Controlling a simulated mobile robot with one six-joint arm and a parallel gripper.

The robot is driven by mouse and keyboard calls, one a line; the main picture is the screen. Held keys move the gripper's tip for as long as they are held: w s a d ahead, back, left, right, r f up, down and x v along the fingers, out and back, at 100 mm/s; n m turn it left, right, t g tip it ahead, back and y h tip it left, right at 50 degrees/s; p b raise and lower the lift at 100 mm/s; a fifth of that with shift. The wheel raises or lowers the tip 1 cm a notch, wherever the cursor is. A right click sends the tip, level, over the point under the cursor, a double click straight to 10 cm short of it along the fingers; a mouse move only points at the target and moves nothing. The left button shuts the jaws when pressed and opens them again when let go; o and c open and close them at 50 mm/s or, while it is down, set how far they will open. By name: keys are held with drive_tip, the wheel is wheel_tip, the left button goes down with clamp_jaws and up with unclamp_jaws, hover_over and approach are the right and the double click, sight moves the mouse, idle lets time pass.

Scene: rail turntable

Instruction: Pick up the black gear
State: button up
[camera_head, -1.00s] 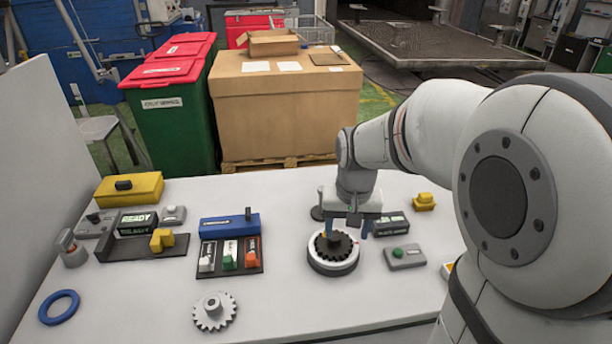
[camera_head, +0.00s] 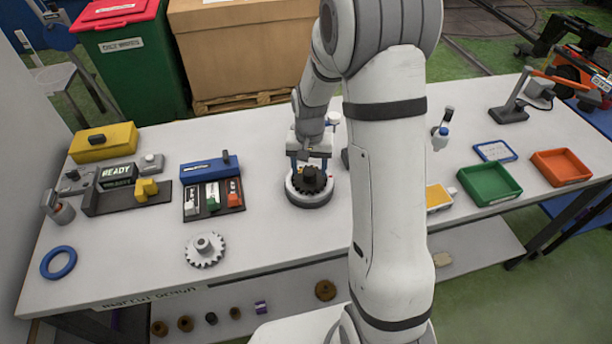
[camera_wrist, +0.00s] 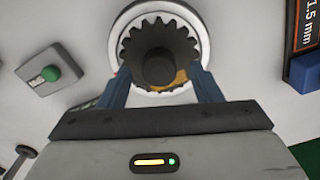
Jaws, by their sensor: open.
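The black gear (camera_head: 312,180) lies on a round white and grey turntable (camera_head: 309,201) near the middle of the bench. In the wrist view the black gear (camera_wrist: 143,45) shows its teeth and a dark raised hub, inside the white ring of the turntable (camera_wrist: 204,40). My gripper (camera_head: 308,165) is open over the gear. In the wrist view its two blue fingers (camera_wrist: 160,80) stand on either side of the gear's near part, with the hub between and ahead of them. I cannot tell whether the fingers touch the gear.
A grey gear (camera_head: 205,250) and a blue ring (camera_head: 59,263) lie to the left. A blue box (camera_head: 205,169) stands behind a dark tray of small colored parts. A green tray (camera_head: 489,184) and an orange tray (camera_head: 561,167) sit at the right. The bench front is mostly clear.

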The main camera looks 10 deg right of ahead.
drive_tip(key=shift+f, duration=0.5)
clamp_jaws()
